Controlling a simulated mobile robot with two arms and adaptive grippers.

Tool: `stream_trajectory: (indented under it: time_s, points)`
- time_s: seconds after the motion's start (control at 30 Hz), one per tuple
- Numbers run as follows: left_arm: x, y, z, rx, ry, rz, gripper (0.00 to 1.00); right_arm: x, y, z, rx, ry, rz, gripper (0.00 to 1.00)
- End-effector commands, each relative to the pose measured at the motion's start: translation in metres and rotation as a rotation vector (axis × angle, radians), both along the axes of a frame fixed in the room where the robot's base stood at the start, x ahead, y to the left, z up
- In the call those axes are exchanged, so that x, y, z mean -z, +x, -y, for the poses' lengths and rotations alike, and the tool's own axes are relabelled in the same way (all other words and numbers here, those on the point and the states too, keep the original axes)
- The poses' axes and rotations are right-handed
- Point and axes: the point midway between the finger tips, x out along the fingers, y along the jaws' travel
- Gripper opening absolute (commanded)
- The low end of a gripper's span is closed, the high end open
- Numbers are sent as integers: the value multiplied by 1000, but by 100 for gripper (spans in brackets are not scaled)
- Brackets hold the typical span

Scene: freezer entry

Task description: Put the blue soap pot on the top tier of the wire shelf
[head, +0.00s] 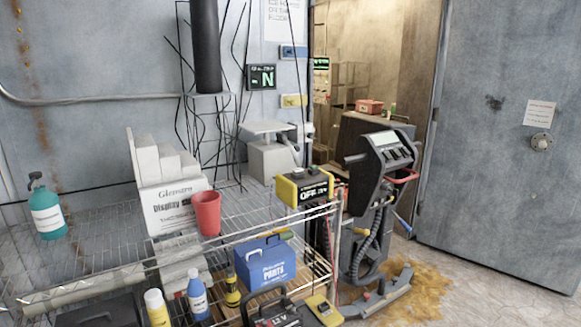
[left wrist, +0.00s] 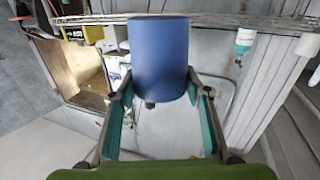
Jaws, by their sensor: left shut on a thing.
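My left gripper (left wrist: 158,76) is shut on the blue soap pot (left wrist: 158,50), a plain blue cylinder between its two fingers. The left wrist view looks turned over, with the wire shelf (left wrist: 275,20) along its top edge, beyond the pot. In the head view the wire shelf (head: 265,227) stands in front of the grey wall, its top tier seen from above. Neither gripper nor the pot shows in the head view. My right gripper is in no view.
The top tier holds a teal bottle (head: 47,210), white boxes (head: 165,190), a red cup (head: 207,213) and a yellow device (head: 304,187). Bare wire shows between bottle and boxes. A blue toolbox (head: 265,262) and bottles are below. A dark machine (head: 378,185) stands right.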

Motion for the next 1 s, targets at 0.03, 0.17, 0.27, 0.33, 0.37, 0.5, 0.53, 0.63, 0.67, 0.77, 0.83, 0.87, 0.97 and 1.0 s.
stream_trajectory:
  time_s: [0.03, 0.17, 0.27, 0.33, 0.37, 0.5, 0.53, 0.63, 0.67, 0.77, 0.83, 0.87, 0.97, 1.0]
  points:
    - [5, -16, 12, 44, 4, -10, 20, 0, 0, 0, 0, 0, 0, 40]
    - [8, -45, 37, 126, 2, -8, 20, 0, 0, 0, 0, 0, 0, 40]
    - [8, -55, 46, 159, 4, -4, 20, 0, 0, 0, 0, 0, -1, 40]
    - [8, -61, 51, 177, 5, -4, 20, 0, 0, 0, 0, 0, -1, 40]
    - [8, -64, 53, 184, 5, -4, 20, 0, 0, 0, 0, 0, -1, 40]
    - [7, -72, 60, 205, 4, -1, 20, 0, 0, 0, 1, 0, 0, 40]
    - [7, -73, 60, 208, 3, -1, 20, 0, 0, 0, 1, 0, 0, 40]
    - [7, -74, 62, 211, 2, -1, 20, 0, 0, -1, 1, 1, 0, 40]
    - [7, -74, 62, 210, 1, 0, 20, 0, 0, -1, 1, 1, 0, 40]
    - [7, -74, 61, 209, 1, 0, 20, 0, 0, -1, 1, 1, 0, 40]
    - [7, -74, 61, 209, 1, 0, 20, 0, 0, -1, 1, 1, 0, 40]
    - [7, -74, 61, 208, 1, 0, 20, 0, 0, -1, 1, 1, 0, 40]
    - [7, -70, 58, 198, 1, 2, 20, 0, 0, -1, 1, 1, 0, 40]
    - [7, -68, 55, 189, 0, 2, 20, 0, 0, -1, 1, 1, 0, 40]
